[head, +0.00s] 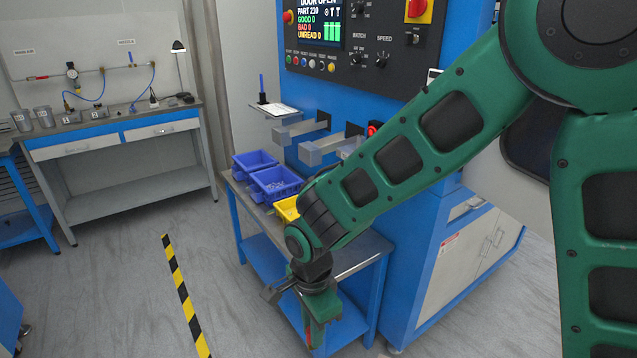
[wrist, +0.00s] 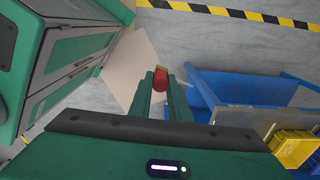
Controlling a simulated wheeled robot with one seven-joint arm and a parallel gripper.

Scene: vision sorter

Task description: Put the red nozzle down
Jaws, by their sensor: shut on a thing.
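My gripper (head: 314,338) points down in the head view, in front of the near end of the small blue table (head: 352,258). In the wrist view my gripper (wrist: 161,90) is shut on the red nozzle (wrist: 160,79), which shows between the tips of the two green fingers. The nozzle is in the air over the floor side of the table, not seen touching any surface. In the head view only a small bit of red shows at the fingers.
Two blue bins (head: 275,181) and a partly hidden yellow bin (head: 286,209) stand on the table. Behind it is a blue machine with grey chutes (head: 320,147). Yellow-black floor tape (head: 184,293) lies left, with open floor around it. A workbench (head: 118,135) stands at the back left.

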